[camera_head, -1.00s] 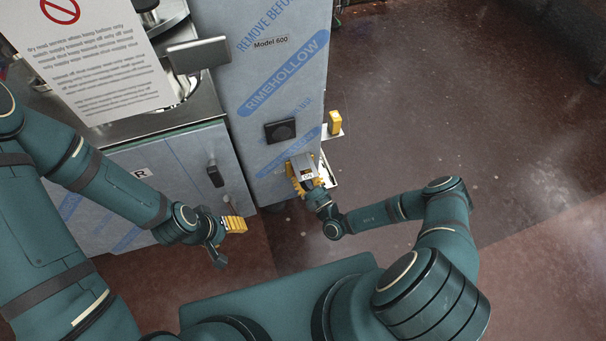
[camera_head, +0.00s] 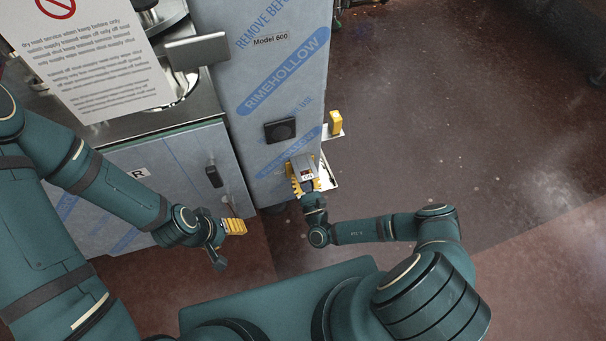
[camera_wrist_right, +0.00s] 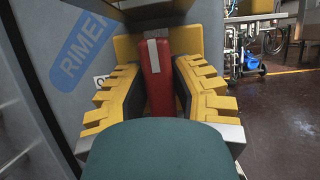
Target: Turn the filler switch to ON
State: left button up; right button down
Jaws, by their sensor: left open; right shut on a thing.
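The filler switch is a box with a grey top (camera_head: 302,163) on the blue-wrapped filler cabinet. In the right wrist view, its yellow plate (camera_wrist_right: 124,47) stands behind a red handle (camera_wrist_right: 158,88) with a pale stripe. The handle looks upright in that view. My right gripper (camera_head: 304,184) is at the switch, its yellow fingers on both sides of the handle, shut on it; it also shows in the right wrist view (camera_wrist_right: 155,76). A white label beside the switch is partly hidden by a finger. My left gripper (camera_head: 233,229) is open and empty, before the lower cabinet.
A black handle (camera_head: 213,176) is on the lower cabinet door, near my left gripper. A black fitting (camera_head: 280,130) sits on the wrapped panel above the switch. A yellow block (camera_head: 335,122) sticks out at the panel's right side. The floor (camera_head: 450,130) to the right is clear.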

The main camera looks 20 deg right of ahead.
jog(key=shift+m, duration=0.3)
jog(key=c, duration=0.8)
grip_release()
jog(key=shift+w, duration=0.1)
jog(key=v, duration=1.2)
